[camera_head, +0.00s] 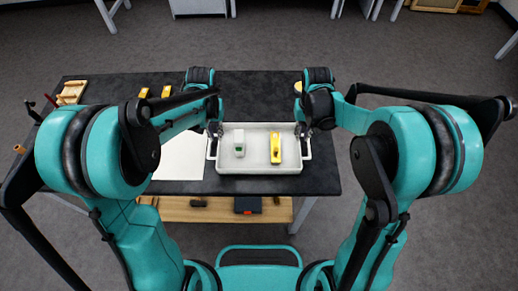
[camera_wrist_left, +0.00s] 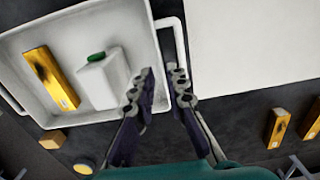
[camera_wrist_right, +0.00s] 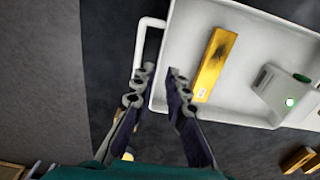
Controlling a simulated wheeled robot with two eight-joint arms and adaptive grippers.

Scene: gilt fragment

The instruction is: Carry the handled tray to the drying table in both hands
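The white handled tray (camera_head: 258,166) lies on the dark worktop, with a white handle at each end. It holds a yellow-gold bar (camera_head: 276,147) and a pale block with a green spot (camera_head: 239,142). My left gripper (camera_wrist_left: 161,73) is open at the tray's left handle (camera_wrist_left: 183,45). One finger overlaps the handle, the other the tray's edge. My right gripper (camera_wrist_right: 161,70) is open at the right handle (camera_wrist_right: 139,48), its fingers apart in the same way. Whether the fingers touch the handles is unclear. I cannot tell which table is the drying table.
A white sheet (camera_head: 180,160) lies left of the tray on the dark table (camera_head: 320,178). Gold pieces (camera_head: 143,93) and a wooden rack (camera_head: 72,91) are farther left. A lower wooden shelf (camera_head: 275,213) holds small items. Grey floor (camera_head: 270,40) is open behind.

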